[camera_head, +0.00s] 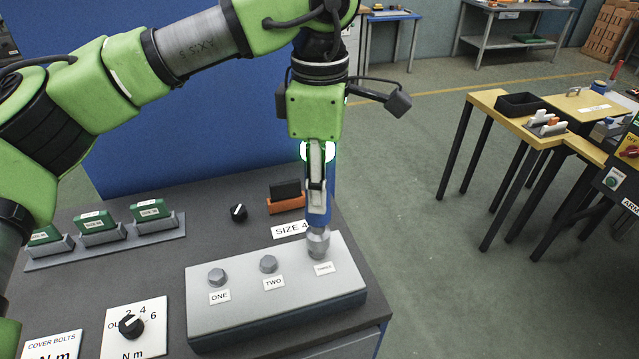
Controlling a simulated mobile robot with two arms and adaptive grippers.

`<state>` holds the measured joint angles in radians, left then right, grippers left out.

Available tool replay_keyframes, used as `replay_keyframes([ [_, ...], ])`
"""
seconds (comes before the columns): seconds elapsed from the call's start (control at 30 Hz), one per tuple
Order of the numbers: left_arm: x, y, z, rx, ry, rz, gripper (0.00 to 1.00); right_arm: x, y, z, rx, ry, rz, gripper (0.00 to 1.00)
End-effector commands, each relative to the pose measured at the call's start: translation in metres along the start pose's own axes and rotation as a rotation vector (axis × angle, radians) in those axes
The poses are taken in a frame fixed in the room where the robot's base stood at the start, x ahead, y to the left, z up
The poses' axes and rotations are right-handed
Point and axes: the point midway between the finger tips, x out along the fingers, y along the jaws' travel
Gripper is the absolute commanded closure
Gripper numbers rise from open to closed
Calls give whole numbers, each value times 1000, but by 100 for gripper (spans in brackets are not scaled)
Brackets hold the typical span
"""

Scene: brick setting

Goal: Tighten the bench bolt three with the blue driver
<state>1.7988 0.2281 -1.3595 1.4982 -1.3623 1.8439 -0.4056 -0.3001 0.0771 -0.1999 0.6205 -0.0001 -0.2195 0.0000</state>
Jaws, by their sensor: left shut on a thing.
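My left gripper (317,170) points straight down and is shut on the blue driver (319,208). The driver stands upright, and its grey socket end (318,243) is over the bolt position above the third label on the grey bolt block (240,305). The third bolt is hidden by the socket, so I cannot tell how far it is seated. Bolt one (217,278) and bolt two (268,264) stand free on the block behind their labels. My right gripper is not in view.
An orange holder with a black piece (286,196), a black knob (239,212) and green modules in a grey rack (101,231) stand behind the block. A torque dial (132,324) lies front left. Yellow tables (505,112) stand across open floor.

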Motion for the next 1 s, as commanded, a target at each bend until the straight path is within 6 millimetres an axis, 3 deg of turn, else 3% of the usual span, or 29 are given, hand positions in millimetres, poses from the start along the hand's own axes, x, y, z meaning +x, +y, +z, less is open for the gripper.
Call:
replay_keyframes([
  [1.0, 17, 0, 0, 0, -1, 1, 100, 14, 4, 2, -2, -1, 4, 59],
])
